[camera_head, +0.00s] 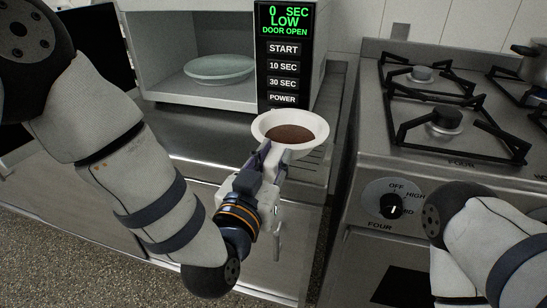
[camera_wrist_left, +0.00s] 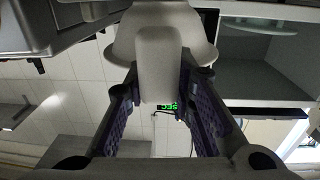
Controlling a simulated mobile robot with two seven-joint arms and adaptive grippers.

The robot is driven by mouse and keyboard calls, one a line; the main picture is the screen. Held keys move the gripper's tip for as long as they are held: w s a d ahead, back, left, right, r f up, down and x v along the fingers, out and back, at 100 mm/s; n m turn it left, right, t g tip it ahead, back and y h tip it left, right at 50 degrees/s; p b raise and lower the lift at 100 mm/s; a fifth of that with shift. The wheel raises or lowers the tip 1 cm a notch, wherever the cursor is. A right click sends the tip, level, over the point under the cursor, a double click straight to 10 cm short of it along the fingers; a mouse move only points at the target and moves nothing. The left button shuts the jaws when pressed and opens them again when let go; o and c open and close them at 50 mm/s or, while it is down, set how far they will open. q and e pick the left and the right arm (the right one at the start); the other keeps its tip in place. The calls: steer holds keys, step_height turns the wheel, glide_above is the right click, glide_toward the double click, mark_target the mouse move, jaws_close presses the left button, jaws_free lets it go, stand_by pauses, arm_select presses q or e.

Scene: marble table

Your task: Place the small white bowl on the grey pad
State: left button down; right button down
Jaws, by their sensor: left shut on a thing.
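A small white bowl (camera_head: 298,119) with brown contents is held upright in front of the microwave, above the edge of the steel counter. My left gripper (camera_head: 272,160) is shut on the bowl's near side. In the left wrist view, the bowl (camera_wrist_left: 160,58) has a white handle-like part between the two purple-padded fingers. My right arm shows at the lower right of the head view, but its gripper is out of the picture. I cannot make out a grey pad or a marble table in either view.
A microwave (camera_head: 309,60) with its door open stands behind the bowl; its display reads LOW, DOOR OPEN. A glass plate (camera_head: 220,69) lies inside. A stove (camera_head: 420,150) with black grates is at right, with a pot (camera_head: 527,68) at its far right. Steel counter (camera_head: 205,137) left of the bowl is bare.

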arm_select(q)
steer(key=c, duration=1.4)
jaws_free()
steer(key=shift+f, duration=0.15)
steer(key=shift+o, duration=0.2)
steer(key=shift+r, duration=0.25)
steer(key=v, duration=1.2)
steer(key=s+a+f+n+g+y, duration=0.1)
steer(key=s+a+f+g, duration=0.25)
steer(key=f, duration=0.45)
steer(key=s+a+f+g+y, duration=0.25)
steer(key=s+f, duration=0.25)
steer(key=f, duration=0.3)
steer(key=s+a+f+n+g, duration=0.15)
steer(key=s+f+g, duration=0.25)
steer(key=f, duration=0.4)
steer(key=s+a+f+g+y, duration=0.1)
steer(key=s+a+f+g, duration=0.1)
steer(key=s, duration=0.6)
steer(key=s+a+f+n+g+y, duration=0.1)
steer(key=s+a+f+g, duration=0.1)
steer(key=s+a+g, duration=0.3)
steer(key=s+a+f+n+g+y, duration=0.1)
steer(key=s+a, duration=0.4)
steer(key=s, duration=0.7)
steer(key=f+g, duration=0.1)
steer(key=g, duration=0.1)
steer(key=shift+g+p, duration=0.3)
